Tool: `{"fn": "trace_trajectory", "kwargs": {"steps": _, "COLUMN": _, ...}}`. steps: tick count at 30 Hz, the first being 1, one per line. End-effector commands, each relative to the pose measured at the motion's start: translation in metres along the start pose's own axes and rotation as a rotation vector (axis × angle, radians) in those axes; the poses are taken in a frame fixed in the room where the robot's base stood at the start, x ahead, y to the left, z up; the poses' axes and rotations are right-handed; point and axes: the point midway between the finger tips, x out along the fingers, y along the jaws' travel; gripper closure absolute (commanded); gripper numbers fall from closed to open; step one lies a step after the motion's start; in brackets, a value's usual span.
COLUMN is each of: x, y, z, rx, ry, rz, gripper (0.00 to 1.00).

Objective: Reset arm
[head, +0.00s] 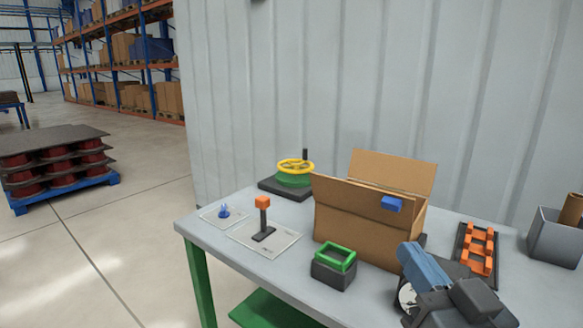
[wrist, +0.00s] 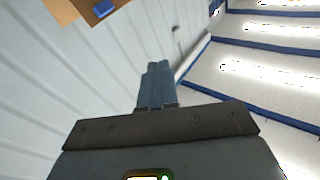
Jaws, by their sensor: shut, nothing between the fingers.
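My gripper (wrist: 158,72) is shut and empty in the wrist view, with its blue-grey fingers together and pointing up toward the wall and ceiling. In the head view my gripper (head: 408,250) is at the lower right, in front of the cardboard box and above the table's near side. It appears apart from the box, though the depth between them is hard to tell.
The grey table (head: 205,240) carries an open cardboard box (head: 350,225) with a blue piece (head: 391,203), a yellow wheel (head: 295,166), an orange-topped lever (head: 262,202), a green-rimmed block (head: 334,267), an orange rack (head: 478,249) and a grey bin (head: 552,238). A ribbed wall (head: 330,80) stands behind.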

Motion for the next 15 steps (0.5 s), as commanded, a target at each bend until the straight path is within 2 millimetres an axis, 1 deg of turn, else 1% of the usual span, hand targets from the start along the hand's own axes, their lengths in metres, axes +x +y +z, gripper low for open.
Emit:
{"fn": "trace_trajectory", "kwargs": {"steps": 1, "x": -0.013, "y": -0.005, "z": 0.014, "rx": 0.046, "ry": -0.015, "rz": 0.033, "gripper": 1.0}}
{"fn": "trace_trajectory", "kwargs": {"steps": 5, "x": -0.049, "y": -0.007, "z": 0.044, "rx": 0.119, "ry": -0.047, "rz": 0.123, "gripper": 1.0}}
{"fn": "trace_trajectory", "kwargs": {"steps": 8, "x": -0.083, "y": -0.01, "z": 0.067, "rx": 0.155, "ry": -0.084, "rz": 0.185, "gripper": 1.0}}
{"fn": "trace_trajectory", "kwargs": {"steps": 11, "x": -0.12, "y": -0.012, "z": 0.087, "rx": 0.168, "ry": -0.126, "rz": 0.24, "gripper": 1.0}}
{"fn": "trace_trajectory", "kwargs": {"steps": 12, "x": -0.136, "y": -0.013, "z": 0.094, "rx": 0.169, "ry": -0.144, "rz": 0.259, "gripper": 1.0}}
{"fn": "trace_trajectory", "kwargs": {"steps": 14, "x": -0.161, "y": -0.014, "z": 0.104, "rx": 0.165, "ry": -0.174, "rz": 0.283, "gripper": 1.0}}
{"fn": "trace_trajectory", "kwargs": {"steps": 15, "x": -0.177, "y": -0.014, "z": 0.11, "rx": 0.157, "ry": -0.193, "rz": 0.296, "gripper": 1.0}}
